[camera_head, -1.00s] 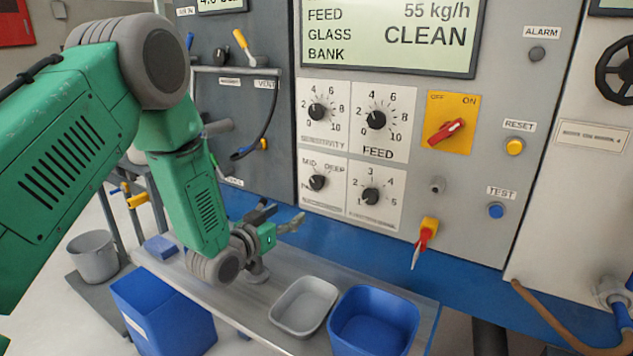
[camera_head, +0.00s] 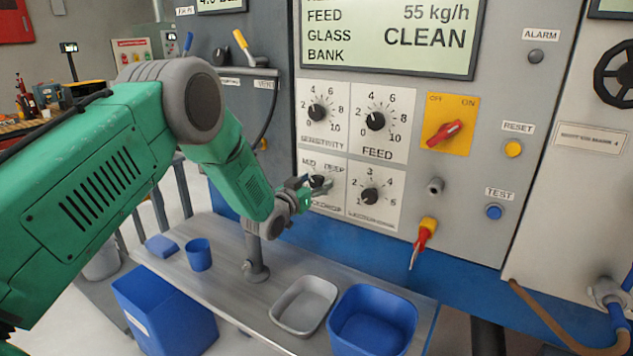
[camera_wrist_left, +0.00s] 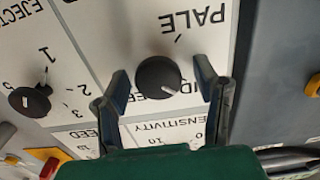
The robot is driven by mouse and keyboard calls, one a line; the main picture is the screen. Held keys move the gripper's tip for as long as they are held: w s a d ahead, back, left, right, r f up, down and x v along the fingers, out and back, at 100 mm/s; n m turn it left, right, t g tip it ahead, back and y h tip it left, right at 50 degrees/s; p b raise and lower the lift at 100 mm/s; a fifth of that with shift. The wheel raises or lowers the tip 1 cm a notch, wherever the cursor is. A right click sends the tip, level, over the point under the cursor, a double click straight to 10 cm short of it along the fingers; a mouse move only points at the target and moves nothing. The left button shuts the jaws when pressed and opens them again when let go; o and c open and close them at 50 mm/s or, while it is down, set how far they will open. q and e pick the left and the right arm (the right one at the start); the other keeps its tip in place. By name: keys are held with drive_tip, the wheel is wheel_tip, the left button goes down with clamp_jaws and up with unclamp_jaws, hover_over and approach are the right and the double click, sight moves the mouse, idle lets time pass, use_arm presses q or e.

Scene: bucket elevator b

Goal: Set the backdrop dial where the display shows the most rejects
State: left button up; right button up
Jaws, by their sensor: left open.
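The backdrop dial (camera_head: 317,181) is a black knob on a white plate, lower left of the dial group. In the left wrist view the dial (camera_wrist_left: 158,78) shows upside down, its white mark pointing toward MID, with PALE on the opposite side. My left gripper (camera_head: 311,188) is open at the dial, partly covering its plate. In the wrist view its fingers (camera_wrist_left: 161,72) stand apart on both sides of the knob; contact cannot be told. The display (camera_head: 390,35) reads FEED 55 kg/h and GLASS CLEAN; its top is cut off and no reject figure shows.
Close by are the sensitivity dial (camera_head: 317,112), feed dial (camera_head: 375,121) and ejector dial (camera_head: 369,195). A red switch (camera_head: 444,133) sits to the right. Below, a bench (camera_head: 222,280) carries a blue cup (camera_head: 199,254), a grey tray (camera_head: 304,305) and a blue bin (camera_head: 372,320).

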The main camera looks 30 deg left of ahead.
use_arm(q)
drive_tip(key=shift+w, duration=0.15)
drive_tip(key=c, duration=1.2)
